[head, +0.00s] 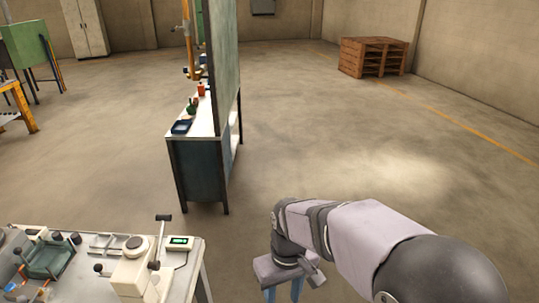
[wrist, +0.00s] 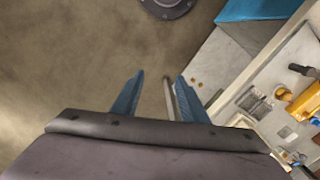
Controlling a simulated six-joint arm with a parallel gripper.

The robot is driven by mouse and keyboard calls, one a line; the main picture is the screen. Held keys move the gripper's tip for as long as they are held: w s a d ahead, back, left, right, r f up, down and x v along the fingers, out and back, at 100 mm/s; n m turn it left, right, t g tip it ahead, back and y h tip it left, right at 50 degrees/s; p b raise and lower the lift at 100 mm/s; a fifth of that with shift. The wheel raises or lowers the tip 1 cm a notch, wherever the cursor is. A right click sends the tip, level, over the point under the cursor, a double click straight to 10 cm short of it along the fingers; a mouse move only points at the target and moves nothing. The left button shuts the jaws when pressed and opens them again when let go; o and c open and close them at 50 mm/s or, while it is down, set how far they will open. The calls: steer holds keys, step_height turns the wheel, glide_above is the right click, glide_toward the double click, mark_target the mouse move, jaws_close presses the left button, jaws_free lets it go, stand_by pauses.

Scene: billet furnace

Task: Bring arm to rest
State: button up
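My arm reaches in from the lower right of the head view and bends down, with my gripper (head: 283,293) low at the bottom edge, over the floor just right of the workbench. In the wrist view the two blue fingers of my gripper (wrist: 160,76) stand apart with a clear gap. No held object shows between them. A thin pale bar (wrist: 169,100) appears in the gap near the right finger; it looks like a bench leg beyond, but I cannot be sure. The fingertips are partly cut off in the head view.
A workbench (head: 190,257) with a green-screened device (head: 180,242), a lever and fixtures stands at lower left; its top (wrist: 258,62) shows at right in the wrist view. A narrow table (head: 196,155) with a tall panel stands behind. Wooden pallets (head: 373,57) sit far right. Open floor lies between.

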steer(key=s+d+f+m, duration=0.2)
steer(key=s+d, duration=0.2)
steer(key=d, duration=0.2)
steer(key=s+d+f+m, duration=0.1)
steer(key=s+d+m, duration=0.2)
steer(key=s+d, duration=0.2)
steer(key=shift+s+d+f, duration=0.2)
steer(key=shift+d+f, duration=0.15)
steer(key=shift+d, duration=0.45)
